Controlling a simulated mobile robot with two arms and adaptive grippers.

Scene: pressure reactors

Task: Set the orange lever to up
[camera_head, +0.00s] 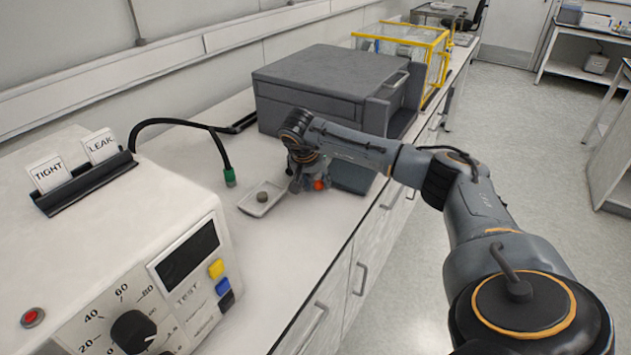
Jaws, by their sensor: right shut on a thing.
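A small orange-red tip (319,185), which looks like the end of the orange lever, shows at the front of a low grey block (353,178). The rest of the lever is hidden by my right gripper, so I cannot tell its angle. My right gripper (306,184) points down at the lever, with its fingers closed around or against it; the small size hides the exact contact. My left gripper is not in view.
A grey box-shaped unit (325,80) stands behind the gripper. A white tray with a small round part (262,197) lies left of it, near a black hose with a green end (230,177). A white tester with a dial (133,331) fills the lower left.

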